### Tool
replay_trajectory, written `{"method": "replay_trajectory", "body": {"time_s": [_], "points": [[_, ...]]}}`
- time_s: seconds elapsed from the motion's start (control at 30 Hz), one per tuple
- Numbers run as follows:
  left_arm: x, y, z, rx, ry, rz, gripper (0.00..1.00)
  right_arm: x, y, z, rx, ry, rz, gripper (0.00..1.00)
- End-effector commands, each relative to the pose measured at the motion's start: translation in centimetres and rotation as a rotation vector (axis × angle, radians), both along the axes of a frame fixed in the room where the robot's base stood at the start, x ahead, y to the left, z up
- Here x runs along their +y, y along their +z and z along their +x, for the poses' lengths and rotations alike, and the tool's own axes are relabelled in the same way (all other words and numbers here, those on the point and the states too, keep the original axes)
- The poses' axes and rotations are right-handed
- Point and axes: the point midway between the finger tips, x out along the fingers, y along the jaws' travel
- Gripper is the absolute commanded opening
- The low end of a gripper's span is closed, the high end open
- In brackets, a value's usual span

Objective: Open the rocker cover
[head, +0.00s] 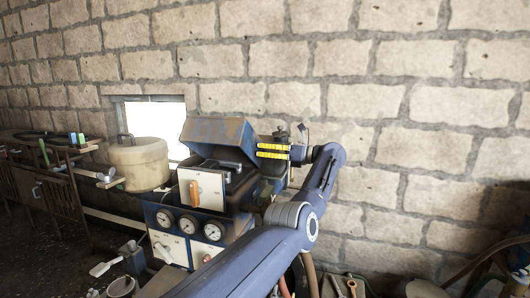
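The blue-grey rocker cover (218,132) is on top of the blue engine unit (238,225) in the middle of the head view. It appears tilted, with a dark gap under its lower edge on the right. My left gripper (258,151) is just right of the cover, its yellow fingers pointing left towards it. The fingers lie close together, one above the other, and I cannot tell whether they touch the cover or hold anything. My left arm crosses in front of the engine's lower right part and hides it. My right gripper is not in view.
A white panel with an orange handle (194,194) and several round gauges (187,224) are on the engine's front. A beige tank (139,163) stands to the left, near a bright window. A stone wall (420,110) closes off the back. Hoses lie at the lower right.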

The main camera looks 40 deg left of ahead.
Motion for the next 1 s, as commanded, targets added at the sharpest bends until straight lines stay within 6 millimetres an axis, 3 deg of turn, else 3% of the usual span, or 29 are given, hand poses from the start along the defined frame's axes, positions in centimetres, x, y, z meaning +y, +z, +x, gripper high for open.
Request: {"method": "replay_trajectory", "body": {"time_s": [0.37, 0.77, 1.0], "points": [[0.0, 0.6, 0.0, 0.0, 0.0, -0.004, 0.46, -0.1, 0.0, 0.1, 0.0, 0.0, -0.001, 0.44], [0.0, 7.6, 0.0, -0.001, 0.0, -0.004, 0.46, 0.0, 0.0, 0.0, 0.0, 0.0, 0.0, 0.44], [0.0, 8.9, 0.0, 0.001, 0.0, -0.003, 0.46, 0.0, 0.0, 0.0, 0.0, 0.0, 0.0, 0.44]]}}
